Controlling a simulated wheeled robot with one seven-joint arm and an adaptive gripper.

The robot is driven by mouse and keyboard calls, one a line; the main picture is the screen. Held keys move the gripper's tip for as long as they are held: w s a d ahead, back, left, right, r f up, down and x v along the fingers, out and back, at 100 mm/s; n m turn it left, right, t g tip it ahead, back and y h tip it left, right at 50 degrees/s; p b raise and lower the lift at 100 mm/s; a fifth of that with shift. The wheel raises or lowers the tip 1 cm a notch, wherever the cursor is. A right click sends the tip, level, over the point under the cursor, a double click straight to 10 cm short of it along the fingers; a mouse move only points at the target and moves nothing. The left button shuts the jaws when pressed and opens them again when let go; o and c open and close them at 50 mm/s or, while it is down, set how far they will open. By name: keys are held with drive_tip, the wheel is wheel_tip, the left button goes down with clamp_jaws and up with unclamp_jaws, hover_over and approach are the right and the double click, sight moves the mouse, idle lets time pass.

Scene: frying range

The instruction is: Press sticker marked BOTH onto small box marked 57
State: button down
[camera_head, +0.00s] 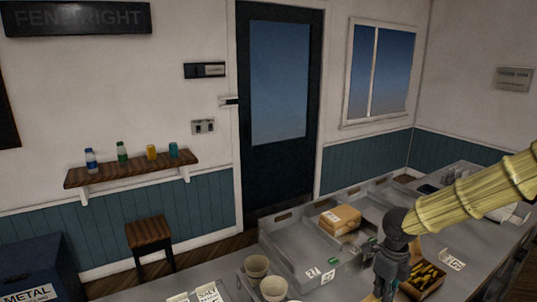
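My gripper (386,290) hangs over the counter at the lower right, below a yellow-sleeved arm. Its fingertips run to the bottom edge, so I cannot tell its opening or whether it holds anything. A tan box (341,219) with a small white label sits in the grey tray, left of and behind my gripper. I cannot read a 57 on it. White marked labels show at the tray's front (312,273), on the right of the counter (452,259) and at the bottom (208,293). None can be read clearly as BOTH.
The grey tray (285,246) has raised walls. Two beige cups (257,266) stand at its front left. An open brown box (427,273) with yellow pieces stands close right of my gripper. A wooden stool (149,232) and a blue metal bin (35,262) stand left.

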drive_tip(key=shift+f, duration=0.55)
idle(0.8)
drive_tip(key=shift+r, duration=0.1)
wheel_tip(320, 180, up, 8)
drive_tip(key=p, duration=0.7)
idle(0.5)
